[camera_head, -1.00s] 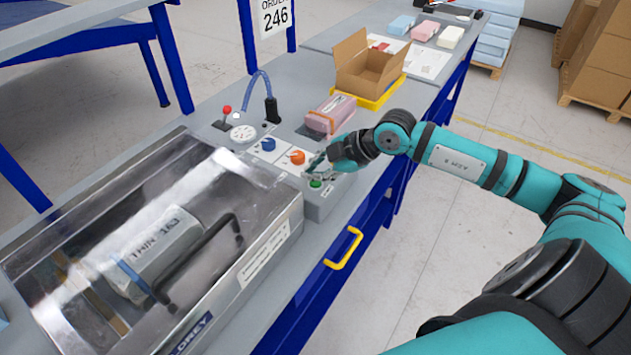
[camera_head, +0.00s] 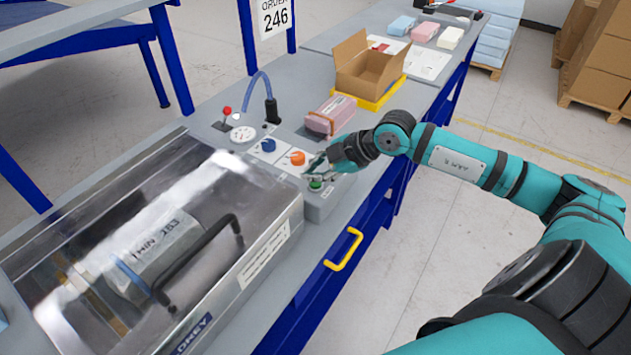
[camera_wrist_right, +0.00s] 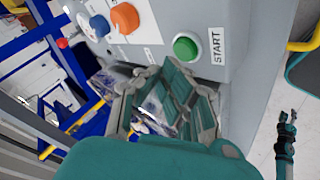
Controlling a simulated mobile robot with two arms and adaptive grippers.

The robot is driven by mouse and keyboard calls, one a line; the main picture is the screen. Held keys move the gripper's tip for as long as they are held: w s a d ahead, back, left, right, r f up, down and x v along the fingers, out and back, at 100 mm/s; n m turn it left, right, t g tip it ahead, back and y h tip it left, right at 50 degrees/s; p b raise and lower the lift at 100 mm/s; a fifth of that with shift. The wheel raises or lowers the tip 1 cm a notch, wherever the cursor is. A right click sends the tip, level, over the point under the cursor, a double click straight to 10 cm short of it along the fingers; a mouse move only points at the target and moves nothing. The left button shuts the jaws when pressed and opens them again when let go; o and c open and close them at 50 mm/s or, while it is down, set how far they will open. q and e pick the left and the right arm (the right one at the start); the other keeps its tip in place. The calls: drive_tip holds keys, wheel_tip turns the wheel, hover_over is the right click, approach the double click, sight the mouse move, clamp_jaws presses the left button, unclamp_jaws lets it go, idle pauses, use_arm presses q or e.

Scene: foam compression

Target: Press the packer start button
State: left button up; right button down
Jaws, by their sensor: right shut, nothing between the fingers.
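The green start button (camera_head: 316,184) is on the front right corner of the grey control panel. In the right wrist view the button (camera_wrist_right: 186,47) shows beside a START label (camera_wrist_right: 216,46). My right gripper (camera_head: 315,165) is shut and empty, with its fingertips close to the button. In the right wrist view its fingers (camera_wrist_right: 168,92) appear below the button; I cannot tell whether they touch it. The packer (camera_head: 255,262) has a clear lid over a wrapped block marked THIN 163 (camera_head: 158,247). A teal arm with a small dark gripper (camera_wrist_right: 286,117), likely my left, shows in the wrist view.
An orange knob (camera_head: 297,158) and a blue knob (camera_head: 268,145) sit beside the button. A pink strapped block (camera_head: 331,115) and an open carton (camera_head: 366,72) in a yellow tray lie farther along the bench. A yellow handle (camera_head: 343,249) juts from the bench front.

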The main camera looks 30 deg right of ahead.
sight(314, 184)
drive_tip(key=shift+f, duration=0.15)
drive_tip(key=shift+f, duration=0.25)
drive_tip(key=shift+f+b, duration=0.55)
idle(0.5)
drive_tip(key=shift+r, duration=0.1)
drive_tip(key=shift+r+p, duration=0.8)
drive_tip(key=shift+r, duration=0.15)
wheel_tip(314, 184, up, 5)
drive_tip(key=p, duration=0.4)
idle(0.4)
